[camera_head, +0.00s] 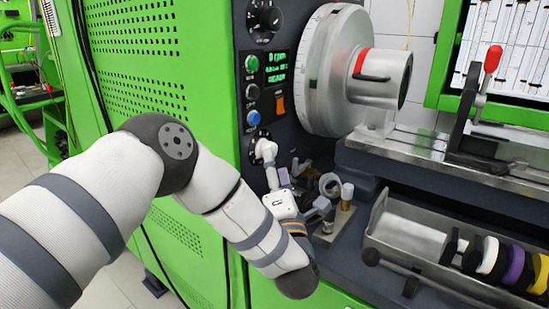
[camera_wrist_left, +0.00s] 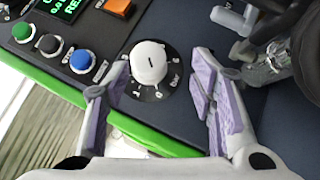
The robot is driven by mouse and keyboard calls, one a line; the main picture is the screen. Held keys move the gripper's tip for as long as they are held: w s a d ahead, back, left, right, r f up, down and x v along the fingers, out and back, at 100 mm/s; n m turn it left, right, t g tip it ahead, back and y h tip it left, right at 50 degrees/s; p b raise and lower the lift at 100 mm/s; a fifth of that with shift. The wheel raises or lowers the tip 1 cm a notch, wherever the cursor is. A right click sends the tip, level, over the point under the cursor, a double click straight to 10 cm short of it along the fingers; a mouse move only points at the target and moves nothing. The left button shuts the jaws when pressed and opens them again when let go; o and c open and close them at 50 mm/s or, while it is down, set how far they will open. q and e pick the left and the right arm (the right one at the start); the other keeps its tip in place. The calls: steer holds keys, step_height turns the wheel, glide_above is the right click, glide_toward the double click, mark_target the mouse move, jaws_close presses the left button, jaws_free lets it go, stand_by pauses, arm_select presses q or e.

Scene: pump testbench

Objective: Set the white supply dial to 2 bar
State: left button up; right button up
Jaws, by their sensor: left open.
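The white supply dial (camera_wrist_left: 148,62) sits on a round black plate with white markings. It also shows in the head view (camera_head: 265,148), low on the dark panel, partly covered by my gripper. A short dark mark is on the knob's face; the scale is too small to read the setting. My left gripper (camera_wrist_left: 160,64) is open in front of the panel. Its purple-padded fingers stand on either side of the dial, with a visible gap to each side. Whether either touches the knob I cannot tell, but none shows. My right gripper is in neither view.
Blue (camera_wrist_left: 83,61), black (camera_wrist_left: 49,44) and green (camera_wrist_left: 23,32) buttons line the panel beside the dial. An orange switch (camera_head: 280,105) and display (camera_head: 276,67) sit above. A large grey wheel (camera_head: 325,70) juts out right. Small fittings (camera_head: 346,192) crowd the bench below.

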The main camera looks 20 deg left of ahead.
arm_select(q)
steer(key=shift+w+a+r, duration=0.2)
steer(key=shift+w+r, duration=0.35)
steer(key=shift+w+a+r, duration=0.2)
steer(key=shift+w+r, duration=0.35)
steer(key=c, duration=1.1)
steer(key=shift+c, duration=0.2)
